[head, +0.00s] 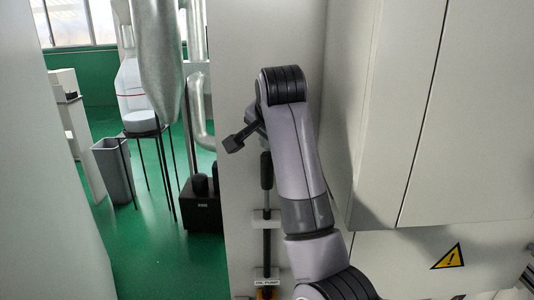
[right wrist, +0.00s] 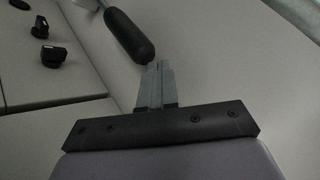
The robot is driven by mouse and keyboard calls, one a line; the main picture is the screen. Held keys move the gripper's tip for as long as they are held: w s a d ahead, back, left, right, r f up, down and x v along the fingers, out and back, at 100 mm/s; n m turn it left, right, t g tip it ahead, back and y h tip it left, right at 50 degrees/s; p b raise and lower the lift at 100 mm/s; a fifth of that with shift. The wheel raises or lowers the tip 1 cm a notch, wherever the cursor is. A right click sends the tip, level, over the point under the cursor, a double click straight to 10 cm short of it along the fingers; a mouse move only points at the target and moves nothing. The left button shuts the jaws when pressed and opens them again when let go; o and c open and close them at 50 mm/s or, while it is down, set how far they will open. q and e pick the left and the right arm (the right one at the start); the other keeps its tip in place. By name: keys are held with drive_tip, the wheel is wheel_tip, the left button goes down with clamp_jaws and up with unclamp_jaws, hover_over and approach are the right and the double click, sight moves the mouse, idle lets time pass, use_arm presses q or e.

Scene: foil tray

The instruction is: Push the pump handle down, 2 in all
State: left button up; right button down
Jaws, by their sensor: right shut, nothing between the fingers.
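The pump handle is a black rounded grip (head: 266,171) on an upright rod in front of a pale panel. A label reading "OIL PUMP" (head: 266,282) is at the bottom of the pump. In the right wrist view, the handle (right wrist: 128,36) comes in from the top left, with its rounded end near my fingertips. My right gripper (right wrist: 158,68) is shut and empty, its fingertips just by that end. I cannot tell whether they touch. In the head view, my right arm hides much of the gripper, just above the handle. My left gripper is not in view.
Large pale cabinets (head: 470,120) stand close on the right, one with a yellow warning sign (head: 449,257). On the left are a grey bin (head: 113,170), a black box (head: 202,208) and a thin-legged stand. Green floor (head: 150,255) is open at the lower left.

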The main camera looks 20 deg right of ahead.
sight(269, 161)
drive_tip(key=shift+f+b, duration=1.1)
drive_tip(key=shift+f, duration=1.5)
idle(1.5)
drive_tip(key=shift+r, duration=0.1)
drive_tip(key=shift+r+p, duration=1.6)
drive_tip(key=shift+p, duration=0.1)
drive_tip(key=shift+r, duration=1.4)
drive_tip(key=shift+r, duration=0.1)
drive_tip(key=shift+r, duration=2.4)
